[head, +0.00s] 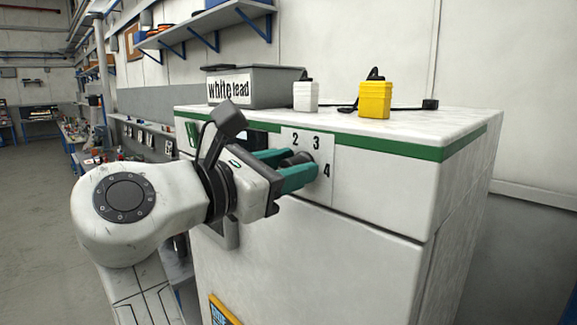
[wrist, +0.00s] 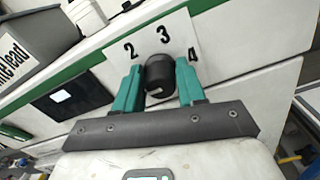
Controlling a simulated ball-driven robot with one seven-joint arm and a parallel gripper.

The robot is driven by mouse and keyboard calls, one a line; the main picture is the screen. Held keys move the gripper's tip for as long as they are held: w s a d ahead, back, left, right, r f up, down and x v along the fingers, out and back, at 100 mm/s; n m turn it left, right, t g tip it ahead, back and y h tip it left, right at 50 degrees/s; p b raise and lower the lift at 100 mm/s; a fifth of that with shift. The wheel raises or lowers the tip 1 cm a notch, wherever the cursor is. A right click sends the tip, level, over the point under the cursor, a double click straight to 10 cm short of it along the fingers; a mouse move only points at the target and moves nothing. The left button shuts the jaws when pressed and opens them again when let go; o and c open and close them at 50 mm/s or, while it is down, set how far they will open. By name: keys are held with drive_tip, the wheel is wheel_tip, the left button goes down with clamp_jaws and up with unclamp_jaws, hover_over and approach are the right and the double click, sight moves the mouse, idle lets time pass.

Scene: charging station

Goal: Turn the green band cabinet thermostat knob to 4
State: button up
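The cabinet (head: 330,235) is white with a green band (head: 400,148) along its top edge. On its front is a pale dial plate (head: 322,143) marked 2, 3 and 4; the plate also shows in the wrist view (wrist: 176,30). The black round knob (wrist: 160,72) sits on the plate below the numbers; in the head view the knob (head: 298,158) is partly hidden by my fingers. My gripper (wrist: 160,80) has its two teal fingers on either side of the knob, with what look like narrow gaps. The knob's pointer setting cannot be read clearly.
A grey box labelled white lead (head: 265,84), a white bottle (head: 306,96) and a yellow container (head: 375,99) stand on the cabinet top. A dark display (wrist: 70,95) is left of the dial. Floor (head: 40,190) is clear at the left.

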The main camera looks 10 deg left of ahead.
drive_tip(key=c, duration=0.6)
